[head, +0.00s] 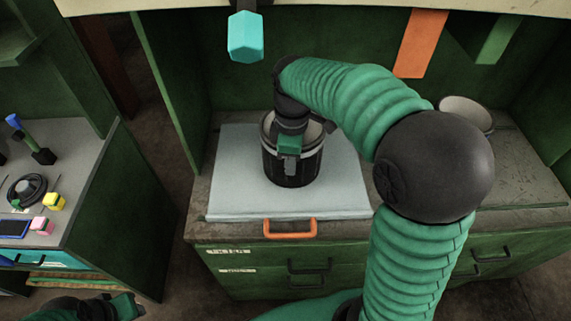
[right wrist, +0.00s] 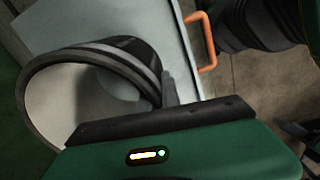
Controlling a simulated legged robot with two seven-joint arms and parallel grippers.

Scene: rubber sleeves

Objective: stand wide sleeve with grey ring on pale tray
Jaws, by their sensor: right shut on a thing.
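The wide black sleeve (head: 292,170) with a grey ring near its upper rim is upright over the pale tray (head: 345,195), open end up. Its base appears to meet the tray near the middle, though a small gap cannot be ruled out. My right gripper (head: 289,155) is shut on the sleeve's near wall at the rim. In the right wrist view the sleeve's pale inside (right wrist: 60,105) and ringed rim show beside the gripper, with the tray (right wrist: 105,18) beyond. My left gripper (head: 128,306) is at the bottom left, away from the sleeve; its jaw opening is unclear.
A pale round-mouthed object (head: 467,113) stands at the back right, partly behind my right arm. An orange handle (head: 290,229) is at the tray's front edge. A teal block-shaped thing (head: 245,38) hangs above. A side bench (head: 85,215) with small items stands left.

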